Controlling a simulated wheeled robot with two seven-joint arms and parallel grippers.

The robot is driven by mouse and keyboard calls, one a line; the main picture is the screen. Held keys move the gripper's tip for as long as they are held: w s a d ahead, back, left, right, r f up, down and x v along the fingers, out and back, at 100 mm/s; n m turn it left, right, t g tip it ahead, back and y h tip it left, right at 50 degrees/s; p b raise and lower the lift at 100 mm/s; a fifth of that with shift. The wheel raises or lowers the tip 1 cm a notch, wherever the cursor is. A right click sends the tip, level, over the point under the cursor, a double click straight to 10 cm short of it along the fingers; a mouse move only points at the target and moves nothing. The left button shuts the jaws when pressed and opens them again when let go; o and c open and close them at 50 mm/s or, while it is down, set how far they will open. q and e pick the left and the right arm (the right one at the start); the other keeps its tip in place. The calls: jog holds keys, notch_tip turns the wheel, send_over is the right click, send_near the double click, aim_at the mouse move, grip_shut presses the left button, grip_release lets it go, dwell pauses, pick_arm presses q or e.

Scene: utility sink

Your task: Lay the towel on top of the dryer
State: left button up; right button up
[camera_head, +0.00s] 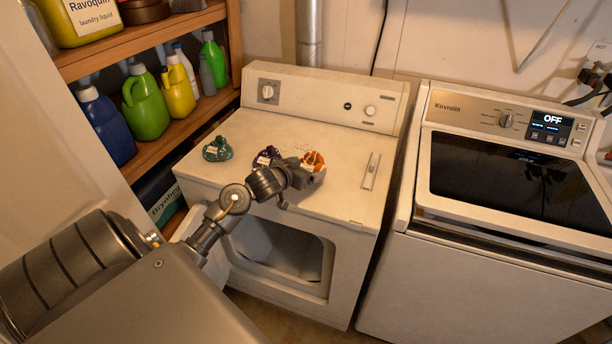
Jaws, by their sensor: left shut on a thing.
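The dryer (255,128) is the white machine in the middle, with its front opening uncovered below. Three small crumpled items lie in a row on or just above its top: a green one (217,149), a purple one (267,155) and an orange-and-white one (313,160). I cannot tell for certain which is the towel. My left arm reaches in from the lower left. My left gripper (314,178) is over the dryer top, shut, right at the orange item. It partly hides the orange and purple items. My right gripper is out of view.
A washer (480,250) with a dark lid and a lit OFF display stands close on the right. A wooden shelf (150,41) with several bottles is on the left. The dryer's control panel (325,98) rises at its back. The dryer top's right side is mostly clear.

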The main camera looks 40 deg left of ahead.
pick_arm(q)
jog(key=shift+w+f, duration=0.15)
notch_tip(320, 180, down, 3)
jog(key=shift+w+a+p, duration=0.1)
jog(key=shift+w+p, duration=0.05)
jog(key=shift+p, duration=0.4)
jog(key=shift+f, duration=0.25)
jog(key=o, duration=0.8)
jog(key=shift+o, duration=0.2)
